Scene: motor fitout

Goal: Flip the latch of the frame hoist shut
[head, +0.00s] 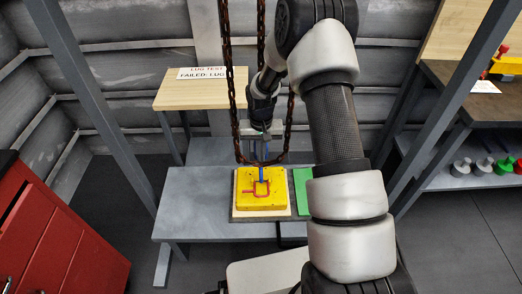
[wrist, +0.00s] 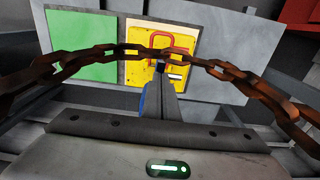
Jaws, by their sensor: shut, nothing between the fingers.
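A yellow block (head: 247,200) lies on a pale board on the low grey bench. The yellow block also shows in the wrist view (wrist: 137,72), with the red loop (wrist: 151,44) and a small white piece (wrist: 176,77). Which part is the latch I cannot tell for sure. My gripper (wrist: 162,68) is shut and empty, pointing down at the block. A rusty hoist chain (head: 231,100) hangs in a loop around it; the chain crosses the wrist view (wrist: 85,58).
A green panel (head: 302,190) lies right of the block. A wooden table (head: 200,92) with a failed-lug-test sign stands behind. Grey frame posts (head: 95,100) rise on both sides. A red cabinet (head: 60,235) stands left. A shelf (head: 460,178) at right holds several knobbed pieces.

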